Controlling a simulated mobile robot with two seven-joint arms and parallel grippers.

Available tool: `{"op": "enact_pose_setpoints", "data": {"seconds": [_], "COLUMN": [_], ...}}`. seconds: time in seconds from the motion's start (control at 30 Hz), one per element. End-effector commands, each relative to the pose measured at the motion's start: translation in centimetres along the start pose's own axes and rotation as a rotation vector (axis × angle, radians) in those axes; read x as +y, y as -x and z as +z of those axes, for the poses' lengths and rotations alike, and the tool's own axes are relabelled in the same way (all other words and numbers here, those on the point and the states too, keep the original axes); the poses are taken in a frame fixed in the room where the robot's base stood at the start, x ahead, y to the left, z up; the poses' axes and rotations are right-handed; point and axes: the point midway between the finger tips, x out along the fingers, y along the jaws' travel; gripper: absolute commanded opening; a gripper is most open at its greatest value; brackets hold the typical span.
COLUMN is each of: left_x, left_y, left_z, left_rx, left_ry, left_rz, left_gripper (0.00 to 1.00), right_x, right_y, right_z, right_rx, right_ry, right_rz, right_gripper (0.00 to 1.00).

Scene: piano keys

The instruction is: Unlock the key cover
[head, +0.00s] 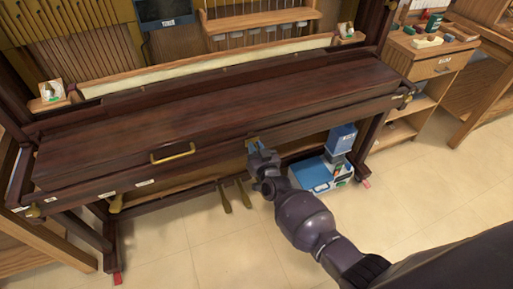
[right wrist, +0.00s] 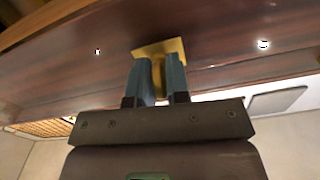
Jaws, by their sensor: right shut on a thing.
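The key cover (head: 210,110) is a long dark reddish-brown wooden lid, lying closed across the piano. A brass handle (head: 172,153) sits on its front edge, left of centre. A small brass lock plate (head: 253,141) is on the piano's front rail, and it shows large in the right wrist view (right wrist: 172,46). My right gripper (head: 257,150) is at the lock plate, its two blue-grey fingers (right wrist: 155,77) shut on a brass key part in front of the plate. The fingers hide most of that part. My left gripper is not in view.
A blue and white tray (head: 312,173) with a blue box (head: 341,138) stands on the floor right of my right gripper. Brass pedals (head: 244,194) are below the piano. A wooden shelf unit (head: 425,75) stands to the right. The floor in front is clear.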

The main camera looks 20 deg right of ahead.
Motion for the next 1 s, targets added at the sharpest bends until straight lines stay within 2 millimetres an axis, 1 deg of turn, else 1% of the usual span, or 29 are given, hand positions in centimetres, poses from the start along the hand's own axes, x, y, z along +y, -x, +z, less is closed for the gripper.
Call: {"op": "enact_pose_setpoints", "data": {"seconds": [0.3, 0.57, 0.83, 0.87, 0.9, 1.0], "left_x": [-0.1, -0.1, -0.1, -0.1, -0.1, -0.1], "left_y": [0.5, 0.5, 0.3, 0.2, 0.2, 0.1], "left_z": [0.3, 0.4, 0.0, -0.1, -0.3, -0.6], "left_rx": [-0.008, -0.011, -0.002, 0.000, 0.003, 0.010], "left_ry": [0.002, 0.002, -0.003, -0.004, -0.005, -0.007], "left_rz": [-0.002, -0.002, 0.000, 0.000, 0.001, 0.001], "left_gripper": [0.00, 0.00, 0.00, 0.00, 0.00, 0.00], "right_x": [-0.1, 0.0, 0.0, 0.0, 0.0, 0.0], "right_y": [0.0, 0.0, 0.0, 0.0, 0.0, 0.0], "right_z": [-0.1, 0.0, 0.0, 0.0, 0.0, 0.0], "right_rx": [0.001, 0.000, 0.000, 0.000, 0.000, 0.000], "right_ry": [0.118, 0.141, 0.141, 0.141, 0.141, 0.141], "right_rz": [0.000, 0.000, 0.000, 0.000, 0.000, 0.000], "right_gripper": [0.00, 0.00, 0.00, 0.17, 0.24, 0.36]}}
